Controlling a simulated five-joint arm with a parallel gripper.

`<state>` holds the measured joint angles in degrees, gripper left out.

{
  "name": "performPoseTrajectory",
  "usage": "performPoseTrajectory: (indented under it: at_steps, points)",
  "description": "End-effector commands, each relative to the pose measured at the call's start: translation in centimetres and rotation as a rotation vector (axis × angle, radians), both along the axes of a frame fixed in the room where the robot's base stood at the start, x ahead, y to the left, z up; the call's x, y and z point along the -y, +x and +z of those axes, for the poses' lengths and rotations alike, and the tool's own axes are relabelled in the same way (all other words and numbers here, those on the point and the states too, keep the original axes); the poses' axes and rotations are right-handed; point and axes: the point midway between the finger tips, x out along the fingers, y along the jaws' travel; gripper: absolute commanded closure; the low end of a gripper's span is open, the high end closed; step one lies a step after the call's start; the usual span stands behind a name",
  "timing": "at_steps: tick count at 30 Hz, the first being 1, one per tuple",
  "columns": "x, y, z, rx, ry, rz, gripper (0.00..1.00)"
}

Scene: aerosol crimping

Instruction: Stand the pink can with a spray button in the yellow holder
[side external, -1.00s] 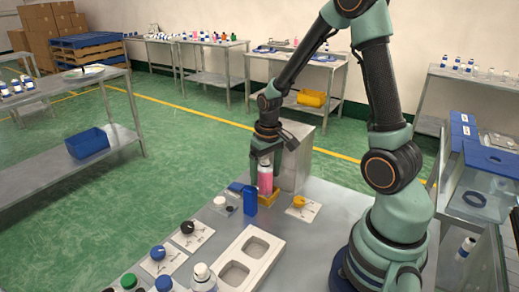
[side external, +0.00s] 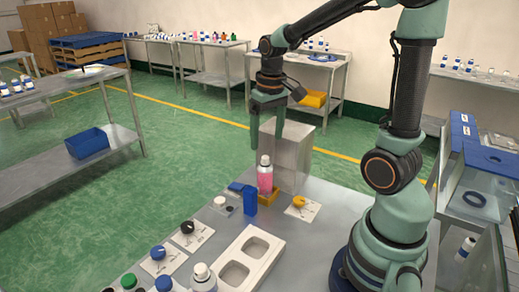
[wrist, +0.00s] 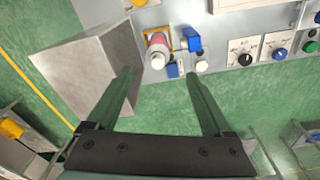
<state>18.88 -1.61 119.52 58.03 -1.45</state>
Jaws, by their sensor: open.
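The pink can (side external: 265,177) with a white top stands upright in the yellow holder (side external: 269,197) on the grey bench. In the wrist view the can (wrist: 157,48) shows from above, with the yellow holder (wrist: 146,36) around its base. My gripper (side external: 268,140) is above the can, apart from it. In the wrist view my gripper (wrist: 160,85) has its two fingers wide apart, with nothing between the tips. The can's lower end is hidden by the holder's wall.
A blue block (side external: 250,201) stands close beside the holder. A grey metal box (side external: 288,155) is just behind it. A white tray with two empty recesses (side external: 238,262), several knobs on cards and some bottles occupy the front of the bench.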

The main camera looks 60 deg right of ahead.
Motion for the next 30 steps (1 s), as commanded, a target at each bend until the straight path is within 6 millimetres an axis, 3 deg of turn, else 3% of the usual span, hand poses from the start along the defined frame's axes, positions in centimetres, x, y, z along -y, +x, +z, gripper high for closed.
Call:
performPoseTrajectory:
  at_steps: [9, 15, 21, 30]
  points:
    - [-6.4, -1.9, 4.3, 0.214, -0.051, 0.161, 0.15]
    - [-9.9, -3.7, 5.8, 0.353, -0.063, 0.257, 0.15]
    - [-11.3, -4.6, 6.2, 0.415, -0.062, 0.298, 0.15]
    - [-11.4, -4.6, 6.1, 0.418, -0.062, 0.3, 0.15]
